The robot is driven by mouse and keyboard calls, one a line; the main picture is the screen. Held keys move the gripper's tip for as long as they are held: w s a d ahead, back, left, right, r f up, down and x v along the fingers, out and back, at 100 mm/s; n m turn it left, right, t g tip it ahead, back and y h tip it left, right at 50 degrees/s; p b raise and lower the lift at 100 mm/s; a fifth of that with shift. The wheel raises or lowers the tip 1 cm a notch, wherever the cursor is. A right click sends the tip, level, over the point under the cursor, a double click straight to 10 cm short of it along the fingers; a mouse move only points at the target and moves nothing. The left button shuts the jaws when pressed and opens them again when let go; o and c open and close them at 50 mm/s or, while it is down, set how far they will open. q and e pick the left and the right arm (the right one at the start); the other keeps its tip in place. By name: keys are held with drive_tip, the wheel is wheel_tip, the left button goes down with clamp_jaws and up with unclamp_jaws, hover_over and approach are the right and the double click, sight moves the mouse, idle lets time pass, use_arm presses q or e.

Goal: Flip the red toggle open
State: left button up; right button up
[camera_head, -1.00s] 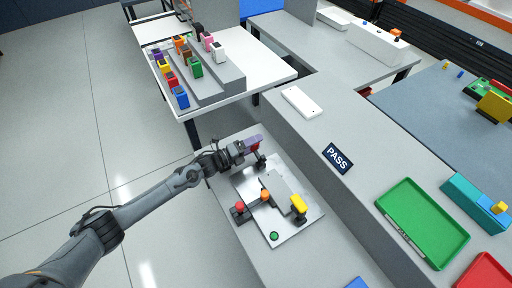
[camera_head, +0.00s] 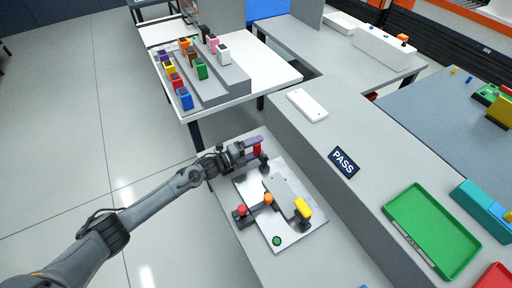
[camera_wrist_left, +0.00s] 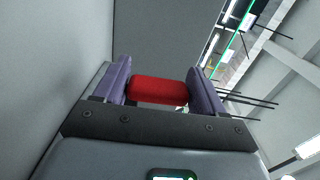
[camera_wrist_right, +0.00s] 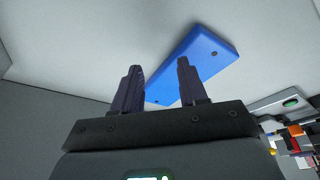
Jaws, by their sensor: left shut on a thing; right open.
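The metal plate (camera_head: 290,239) with the toggles lies on the grey bench. The red toggle (camera_head: 257,150) stands at the plate's far end in the head view. My left gripper (camera_head: 254,144) is at it, its purple fingers on both sides. In the left wrist view the red toggle handle (camera_wrist_left: 158,91) sits between the two fingers of my left gripper (camera_wrist_left: 160,85), which is shut on it. My right gripper (camera_wrist_right: 160,80) shows only in its own wrist view, open and empty, near a blue block (camera_wrist_right: 200,60).
On the plate are a yellow-handled toggle (camera_head: 303,208), an orange knob (camera_head: 268,199), a red knob (camera_head: 241,210) and a green button (camera_head: 277,241). A PASS sign (camera_head: 344,162) and a green tray (camera_head: 432,232) lie on the raised ledge to the right.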

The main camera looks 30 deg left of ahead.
use_arm(q)
drive_tip(key=o, duration=1.4)
drive_tip(key=shift+o, duration=0.2)
drive_tip(key=shift+r, duration=0.15)
